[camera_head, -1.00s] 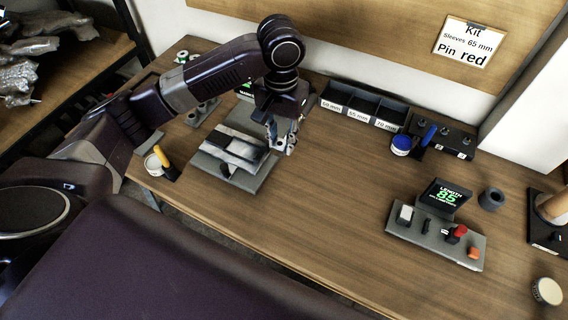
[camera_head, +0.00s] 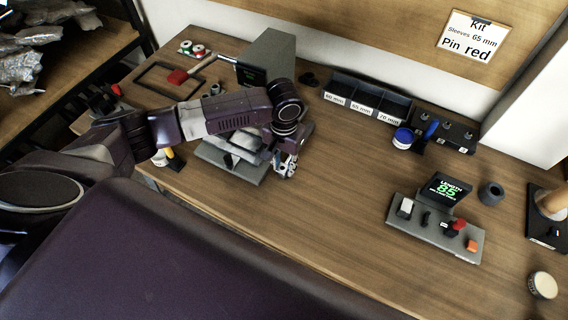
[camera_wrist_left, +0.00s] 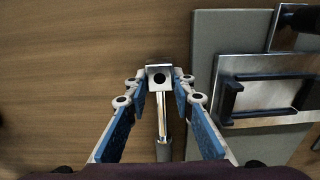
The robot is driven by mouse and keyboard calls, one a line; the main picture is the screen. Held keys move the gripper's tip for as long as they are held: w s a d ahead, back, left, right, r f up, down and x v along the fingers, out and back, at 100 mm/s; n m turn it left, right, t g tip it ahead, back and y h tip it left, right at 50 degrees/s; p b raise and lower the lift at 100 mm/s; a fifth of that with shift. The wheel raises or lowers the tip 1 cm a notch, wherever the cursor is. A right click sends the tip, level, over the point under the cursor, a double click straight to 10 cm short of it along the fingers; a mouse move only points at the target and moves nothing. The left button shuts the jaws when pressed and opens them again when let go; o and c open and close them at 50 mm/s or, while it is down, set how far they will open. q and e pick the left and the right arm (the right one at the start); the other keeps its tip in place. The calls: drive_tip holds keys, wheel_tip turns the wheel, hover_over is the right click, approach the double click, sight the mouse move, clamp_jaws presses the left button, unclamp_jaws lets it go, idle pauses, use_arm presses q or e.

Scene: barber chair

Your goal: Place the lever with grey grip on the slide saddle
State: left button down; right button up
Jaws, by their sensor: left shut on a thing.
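My left gripper (camera_head: 284,171) is low at the right edge of the slide fixture. In the left wrist view its blue-padded fingers (camera_wrist_left: 160,88) are shut on the lever, which has a square metal head (camera_wrist_left: 160,69) with a hole, a shiny rod and a grey grip (camera_wrist_left: 164,149). The lever lies between the fingers, head pointing away from the wrist, over bare wood. The slide fixture's grey base (camera_wrist_left: 204,70) is just right of it. The metal saddle (camera_wrist_left: 265,94) with a black bracket sits on that base, apart from the lever; my arm partly covers it in the head view.
Behind are a grey box (camera_head: 268,55) and labelled sleeve bins (camera_head: 365,97). A blue-lidded jar (camera_head: 403,138) and a pin block (camera_head: 455,135) stand to the right. A yellow-handled tool (camera_head: 174,158) is left of the fixture. The table's middle is clear up to the length panel (camera_head: 435,230).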

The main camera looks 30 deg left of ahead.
use_arm(q)
drive_tip(key=c, duration=2)
unclamp_jaws()
drive_tip(key=shift+f, duration=0.1)
drive_tip(key=shift+o, duration=0.3)
